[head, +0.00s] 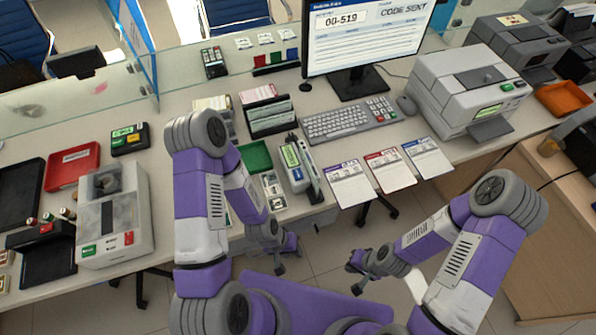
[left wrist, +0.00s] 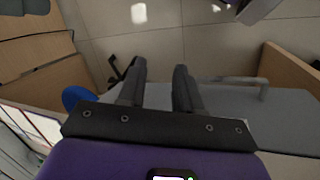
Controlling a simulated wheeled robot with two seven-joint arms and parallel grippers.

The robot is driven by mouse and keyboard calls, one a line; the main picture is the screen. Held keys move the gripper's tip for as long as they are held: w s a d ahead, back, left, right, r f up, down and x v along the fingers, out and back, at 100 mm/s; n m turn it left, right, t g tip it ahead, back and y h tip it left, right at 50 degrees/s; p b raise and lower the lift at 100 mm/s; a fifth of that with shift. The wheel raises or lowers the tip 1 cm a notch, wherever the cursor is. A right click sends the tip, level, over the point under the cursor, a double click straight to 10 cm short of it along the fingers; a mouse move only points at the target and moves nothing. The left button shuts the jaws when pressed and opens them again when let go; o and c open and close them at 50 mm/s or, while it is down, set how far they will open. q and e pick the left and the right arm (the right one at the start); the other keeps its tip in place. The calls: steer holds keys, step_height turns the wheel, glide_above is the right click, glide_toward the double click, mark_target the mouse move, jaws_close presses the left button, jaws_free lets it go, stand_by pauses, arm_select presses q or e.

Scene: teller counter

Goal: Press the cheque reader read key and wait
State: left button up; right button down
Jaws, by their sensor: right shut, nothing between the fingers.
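A narrow upright device with a small green screen, apparently the cheque reader (head: 293,164), stands at the counter's front edge in the head view. Its read key is too small to make out. My left gripper (head: 289,262) is in front of and below the counter edge, apart from the device. In the left wrist view my left gripper (left wrist: 159,74) has its two fingers apart with nothing between them, facing the floor. My right gripper (head: 354,279) is shut and empty, low in front of the counter and right of the left one.
A keyboard (head: 348,119) and a monitor (head: 366,36) showing "CODE SENT" stand behind. Printed forms (head: 348,184) lie right of the reader. A green tray (head: 255,155) and a card holder (head: 270,118) are close on its left. A printer (head: 469,91) stands at right.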

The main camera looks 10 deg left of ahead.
arm_select(q)
jaws_close()
stand_by(1.5)
